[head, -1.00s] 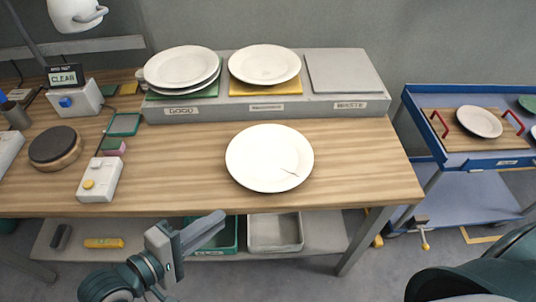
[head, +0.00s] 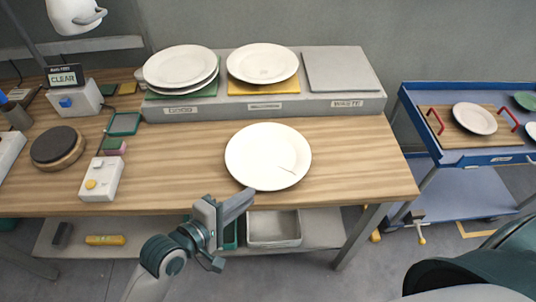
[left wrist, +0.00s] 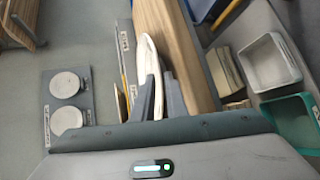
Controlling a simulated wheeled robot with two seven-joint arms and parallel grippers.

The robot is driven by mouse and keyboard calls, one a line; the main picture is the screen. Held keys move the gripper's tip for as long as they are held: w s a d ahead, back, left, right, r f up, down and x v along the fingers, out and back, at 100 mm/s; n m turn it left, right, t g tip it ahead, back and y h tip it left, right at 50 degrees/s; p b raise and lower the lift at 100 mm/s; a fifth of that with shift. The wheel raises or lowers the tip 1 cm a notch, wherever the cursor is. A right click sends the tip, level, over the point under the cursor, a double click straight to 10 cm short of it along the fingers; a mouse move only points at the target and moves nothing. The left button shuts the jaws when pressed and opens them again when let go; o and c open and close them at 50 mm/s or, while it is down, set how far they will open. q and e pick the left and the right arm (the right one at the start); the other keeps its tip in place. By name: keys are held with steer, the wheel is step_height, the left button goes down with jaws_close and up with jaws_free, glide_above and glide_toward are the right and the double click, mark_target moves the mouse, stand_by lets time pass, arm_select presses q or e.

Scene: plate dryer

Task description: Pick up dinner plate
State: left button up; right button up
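A white dinner plate (head: 267,150) lies flat on the wooden table, near its front edge. A thin dark crack-like line shows on its right part. My left gripper (head: 240,203) is in front of the plate's near rim, by the table's front edge. In the left wrist view, its two grey fingers (left wrist: 160,97) stand apart. The plate (left wrist: 147,50) shows nearly edge-on beyond them and lines up with the gap. My right gripper is out of view.
Behind the plate, a grey stand (head: 290,106) holds stacked plates (head: 179,65), a single plate (head: 263,62) and an empty grey pad (head: 342,70). Control boxes (head: 101,179) are left. A blue cart (head: 425,135) stands right. Bins (head: 274,228) sit on the shelf below.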

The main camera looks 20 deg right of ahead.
mark_target(260, 186)
arm_select(q)
steer(key=shift+x, duration=0.8)
steer(key=shift+w+d+f+p, duration=0.15)
steer(key=shift+w+d+p, duration=0.25)
steer(key=shift+d+p, duration=0.1)
steer(key=x, duration=0.2)
steer(key=shift+w+d+f+p, duration=0.15)
steer(key=shift+w+d+p, duration=0.15)
steer(key=shift+p, duration=0.1)
steer(key=shift+w+d+f, duration=0.2)
steer(key=shift+d+f, duration=0.05)
steer(key=shift+d, duration=0.15)
jaws_close()
